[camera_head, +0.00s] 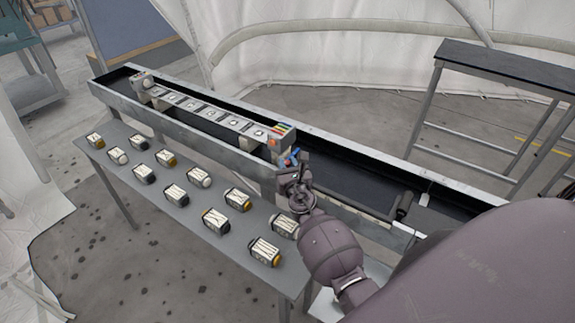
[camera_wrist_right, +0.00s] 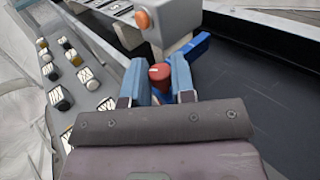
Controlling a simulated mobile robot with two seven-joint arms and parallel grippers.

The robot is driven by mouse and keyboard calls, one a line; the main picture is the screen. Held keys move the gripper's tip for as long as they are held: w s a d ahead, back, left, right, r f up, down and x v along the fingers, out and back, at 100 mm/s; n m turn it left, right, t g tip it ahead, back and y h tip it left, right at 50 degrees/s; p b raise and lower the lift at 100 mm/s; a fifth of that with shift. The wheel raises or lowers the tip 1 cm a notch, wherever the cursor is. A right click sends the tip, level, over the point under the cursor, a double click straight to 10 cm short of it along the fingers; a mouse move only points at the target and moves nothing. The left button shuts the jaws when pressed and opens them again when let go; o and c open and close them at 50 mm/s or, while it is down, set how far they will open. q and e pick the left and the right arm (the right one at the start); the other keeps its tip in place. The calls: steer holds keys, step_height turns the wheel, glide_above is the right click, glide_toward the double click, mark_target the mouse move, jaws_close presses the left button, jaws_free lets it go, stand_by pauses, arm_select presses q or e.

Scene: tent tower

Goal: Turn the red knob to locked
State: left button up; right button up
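The red knob (camera_wrist_right: 160,76) shows in the right wrist view, below the grey end block of the long rail. My right gripper (camera_wrist_right: 161,72) has one blue finger on each side of it, and I see no clear gap between the fingers and the knob. The gripper looks shut on it. In the head view my right gripper (camera_head: 292,165) is at the near right end of the rail unit, and the knob is hard to make out there. Any lock marking is hidden or too small to read. My left gripper is not in view.
A grey end block (camera_wrist_right: 175,20) with an orange button (camera_wrist_right: 142,18) stands just beyond the knob, with a blue part (camera_wrist_right: 198,44) beside it. Several labelled blocks stand on the grey table (camera_head: 150,195). A step stand (camera_head: 505,65) is at the right.

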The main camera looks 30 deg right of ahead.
jaws_close()
steer(key=shift+m+h, duration=0.3)
steer(key=shift+h, duration=0.2)
steer(key=shift+g+h, duration=0.3)
steer(key=shift+w+a+m+g+h+p, duration=0.15)
steer(key=shift+m+g+h+p, duration=0.25)
steer(key=shift+m+h, duration=0.4)
steer(key=m+g+h+b, duration=0.1)
steer(key=m+g+h, duration=0.2)
steer(key=h, duration=0.1)
steer(key=shift+a+m+g, duration=0.1)
steer(key=shift+m+g, duration=0.2)
steer(key=shift+m+g+h+b, duration=0.7)
steer(key=shift+m+g+h, duration=0.1)
steer(key=shift+g+h, duration=0.2)
